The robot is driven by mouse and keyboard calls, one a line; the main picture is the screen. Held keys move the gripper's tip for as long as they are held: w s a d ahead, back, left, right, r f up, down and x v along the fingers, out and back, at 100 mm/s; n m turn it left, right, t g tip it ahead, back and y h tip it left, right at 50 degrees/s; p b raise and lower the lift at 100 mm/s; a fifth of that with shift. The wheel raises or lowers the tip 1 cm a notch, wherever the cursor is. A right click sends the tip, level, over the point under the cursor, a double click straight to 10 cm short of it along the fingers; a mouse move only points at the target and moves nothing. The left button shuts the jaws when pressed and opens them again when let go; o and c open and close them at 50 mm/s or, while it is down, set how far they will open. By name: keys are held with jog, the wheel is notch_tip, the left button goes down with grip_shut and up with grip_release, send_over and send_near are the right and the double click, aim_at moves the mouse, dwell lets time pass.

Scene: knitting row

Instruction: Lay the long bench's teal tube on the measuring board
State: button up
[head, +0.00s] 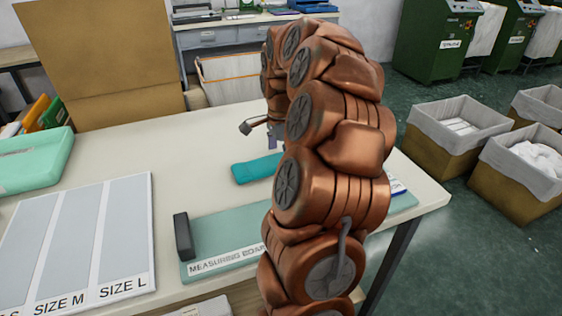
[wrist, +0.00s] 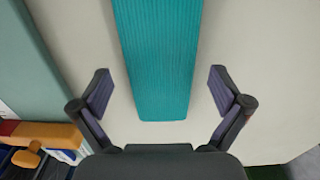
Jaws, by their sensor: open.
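The teal tube (head: 256,168) is a flat ribbed knit piece lying on the long pale bench (head: 165,190). Its right part is hidden behind my arm in the head view. In the wrist view the tube (wrist: 158,55) runs from the top edge down between my fingers. My gripper (wrist: 160,88) is open, one finger on each side of the tube's near end, with a gap on both sides and nothing held. The measuring board (head: 222,232) is pale green with a dark upright stop at its left end. It lies along the bench's front edge, partly hidden by my arm.
A size chart board (head: 85,240) and a mint-green tray (head: 35,162) lie on the bench's left. A cardboard panel (head: 105,60) stands behind. Lined bins (head: 458,130) stand on the floor to the right. An orange object (wrist: 45,135) shows low in the wrist view.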

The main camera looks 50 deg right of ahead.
jog(key=shift+f, duration=0.1)
jog(key=shift+c, duration=0.4)
jog(key=c, duration=0.8)
